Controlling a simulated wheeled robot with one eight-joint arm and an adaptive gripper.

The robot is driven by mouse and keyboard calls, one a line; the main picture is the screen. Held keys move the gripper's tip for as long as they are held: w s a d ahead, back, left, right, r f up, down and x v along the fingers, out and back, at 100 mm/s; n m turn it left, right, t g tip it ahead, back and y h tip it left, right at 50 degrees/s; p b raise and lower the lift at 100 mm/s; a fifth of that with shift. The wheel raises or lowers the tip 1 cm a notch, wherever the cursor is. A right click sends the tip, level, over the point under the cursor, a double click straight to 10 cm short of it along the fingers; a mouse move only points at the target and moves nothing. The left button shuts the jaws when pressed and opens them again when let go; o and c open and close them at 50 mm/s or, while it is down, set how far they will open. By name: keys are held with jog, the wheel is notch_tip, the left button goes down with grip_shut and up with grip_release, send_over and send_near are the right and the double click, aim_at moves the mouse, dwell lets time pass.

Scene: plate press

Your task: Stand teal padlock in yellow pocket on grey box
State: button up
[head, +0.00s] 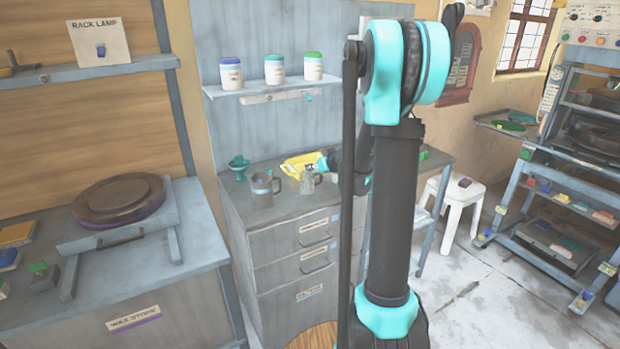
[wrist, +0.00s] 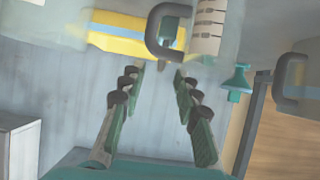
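My gripper (wrist: 159,70) is open in the wrist view, its two dark-padded fingers apart with nothing visible between them. In the head view my gripper (head: 323,163) is small, beside the yellow tray (head: 296,160) on the grey cabinet. The yellow tray also shows beyond the fingertips in the wrist view (wrist: 115,38). A small dark teal piece (wrist: 170,28) shows inside a dark curved handle, just beyond the fingertips; I cannot tell whether it is the padlock. I cannot make out the yellow pocket or its grey box for certain.
Two grey mugs stand on the cabinet, one on the left (head: 264,190) and one near my gripper (head: 311,183). A teal pedestal-like piece (head: 238,168) stands behind them; it shows in the wrist view (wrist: 238,80). Several jars stand on the shelf (head: 262,91) above. A white stool (head: 459,195) is right.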

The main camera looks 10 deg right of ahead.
jog(key=shift+x, duration=2.15)
jog(key=shift+r, duration=0.1)
grip_shut()
